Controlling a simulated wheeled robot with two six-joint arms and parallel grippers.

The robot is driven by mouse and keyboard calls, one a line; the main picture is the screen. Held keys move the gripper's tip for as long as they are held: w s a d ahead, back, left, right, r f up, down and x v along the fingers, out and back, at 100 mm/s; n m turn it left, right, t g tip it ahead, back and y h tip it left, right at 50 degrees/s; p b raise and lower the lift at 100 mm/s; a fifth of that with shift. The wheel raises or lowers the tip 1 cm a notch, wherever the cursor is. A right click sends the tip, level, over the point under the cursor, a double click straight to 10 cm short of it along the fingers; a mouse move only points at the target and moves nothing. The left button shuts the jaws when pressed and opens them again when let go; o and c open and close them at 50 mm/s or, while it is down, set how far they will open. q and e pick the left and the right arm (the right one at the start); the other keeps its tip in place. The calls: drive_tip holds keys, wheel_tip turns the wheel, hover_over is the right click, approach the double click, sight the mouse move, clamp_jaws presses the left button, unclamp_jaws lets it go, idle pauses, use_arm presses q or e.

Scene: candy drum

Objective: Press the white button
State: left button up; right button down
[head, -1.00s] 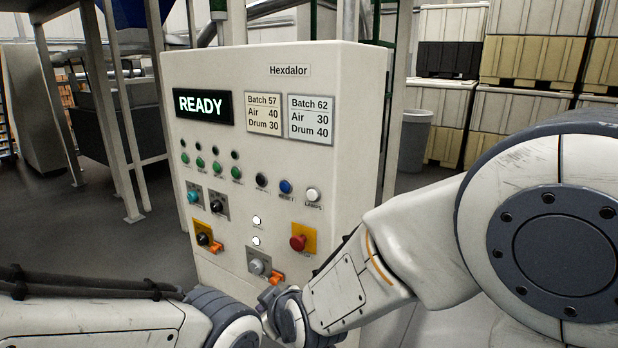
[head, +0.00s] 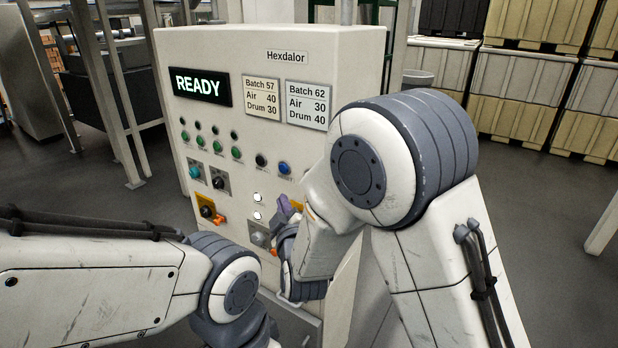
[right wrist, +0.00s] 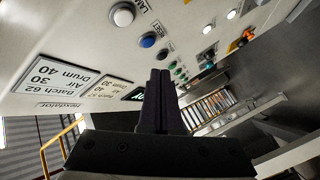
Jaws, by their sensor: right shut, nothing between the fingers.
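The white button (right wrist: 122,14) shows in the right wrist view at the top left, round, with a label beside it starting "LAM". In the head view my right arm hides it. My right gripper (head: 284,207) is in front of the lower right part of the control panel (head: 345,60). Its fingers are shut and empty; in the right wrist view the fingertips (right wrist: 159,73) point toward the panel, below and right of the white button and apart from it in the picture. The blue button (right wrist: 147,40) lies between them. My left gripper is not in view; only its arm shows.
The panel display (head: 201,86) reads READY. Two batch cards (head: 262,98) sit beside it. Green buttons (head: 200,148), two white lights (head: 258,197) and a black knob on a yellow plate (head: 207,211) are nearby. Crates (head: 505,110) stand behind at right.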

sight(305, 177)
drive_tip(key=w+d, duration=0.5)
drive_tip(key=w, duration=0.1)
drive_tip(key=shift+w, duration=0.4)
idle(1.8)
drive_tip(key=shift+w+d, duration=0.2)
drive_tip(key=shift+w, duration=0.15)
drive_tip(key=shift+w+d+b, duration=0.25)
drive_tip(key=shift+w+b, duration=0.1)
drive_tip(key=shift+b, duration=0.05)
idle(0.6)
idle(0.4)
drive_tip(key=shift+s+a+b, duration=0.3)
drive_tip(key=shift+s+a, duration=0.2)
drive_tip(key=shift+s, duration=0.2)
